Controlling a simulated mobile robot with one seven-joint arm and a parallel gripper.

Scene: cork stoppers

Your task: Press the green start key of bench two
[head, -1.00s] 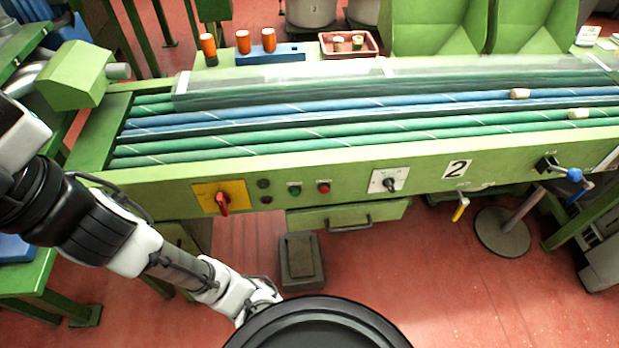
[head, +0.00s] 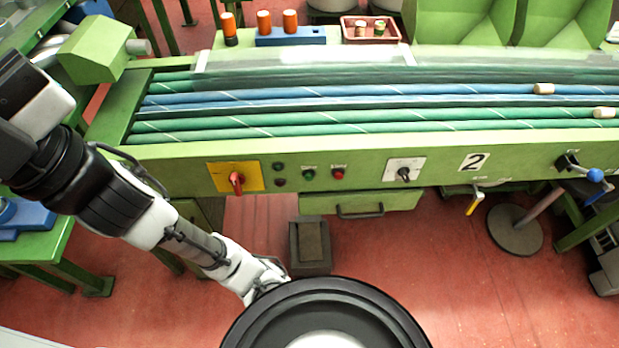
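Bench two is the long green machine across the view, with a front panel (head: 440,167) that bears a white plate with a black 2 (head: 474,162). The green start key (head: 309,174) is a small round green button on that panel, with a small label above it. A red button (head: 338,173) sits just to its right. Nothing covers the green key, and nothing touches it. My arm (head: 110,200) rises from the lower middle to the left edge, left of the key. My gripper is not visible.
A dial (head: 404,170) is to the right. A drawer (head: 360,203) and a grey pedal box (head: 310,245) are below. Red floor is open at lower right.

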